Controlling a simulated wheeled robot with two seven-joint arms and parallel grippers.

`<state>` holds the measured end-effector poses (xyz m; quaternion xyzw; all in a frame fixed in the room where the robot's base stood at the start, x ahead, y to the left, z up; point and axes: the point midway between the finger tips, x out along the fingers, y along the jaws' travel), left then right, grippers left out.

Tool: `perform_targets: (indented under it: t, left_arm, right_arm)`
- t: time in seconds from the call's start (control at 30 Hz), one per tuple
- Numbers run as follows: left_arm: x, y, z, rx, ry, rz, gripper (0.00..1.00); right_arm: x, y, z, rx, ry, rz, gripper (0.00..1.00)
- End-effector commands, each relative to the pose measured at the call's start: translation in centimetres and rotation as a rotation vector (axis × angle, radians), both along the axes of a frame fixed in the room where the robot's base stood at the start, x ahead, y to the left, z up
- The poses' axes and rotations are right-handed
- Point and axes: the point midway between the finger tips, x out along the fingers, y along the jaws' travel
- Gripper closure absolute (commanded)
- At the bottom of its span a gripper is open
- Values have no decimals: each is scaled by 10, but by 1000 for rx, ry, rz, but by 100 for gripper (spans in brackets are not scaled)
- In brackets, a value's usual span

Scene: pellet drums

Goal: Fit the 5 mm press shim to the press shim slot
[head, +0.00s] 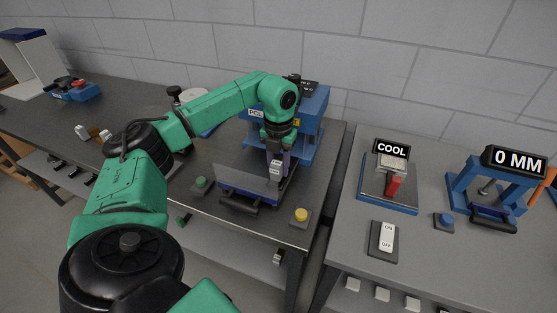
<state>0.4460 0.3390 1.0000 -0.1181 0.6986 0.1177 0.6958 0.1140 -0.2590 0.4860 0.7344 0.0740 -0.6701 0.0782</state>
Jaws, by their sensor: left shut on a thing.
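My left gripper (274,152) points down in front of the blue press (314,105), at the middle of the picture. It is shut on a small pale grey piece with dark marking (275,168), which looks like the press shim; the marking is too small to read. The piece is upright, just over the press's front part, behind a tilted grey plate (240,184). I cannot make out the slot, nor whether the piece touches it. My right gripper is not in view.
Small white and brown blocks (82,132) lie on the left bench. A green button (201,184) and a yellow button (301,215) flank the press front. On the right bench stand a COOL station (373,192), an ON/OFF switch (386,237) and a blue gauge frame reading 0 MM (459,190).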

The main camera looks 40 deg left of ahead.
Motion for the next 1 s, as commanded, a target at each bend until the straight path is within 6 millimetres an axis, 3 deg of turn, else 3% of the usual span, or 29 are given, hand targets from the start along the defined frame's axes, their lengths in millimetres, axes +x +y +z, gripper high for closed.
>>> perform_targets:
  t: [1.0]
  left_arm:
    - [0, 0, -10, -1, -1, 0, 100]
  right_arm:
    - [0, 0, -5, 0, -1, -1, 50]
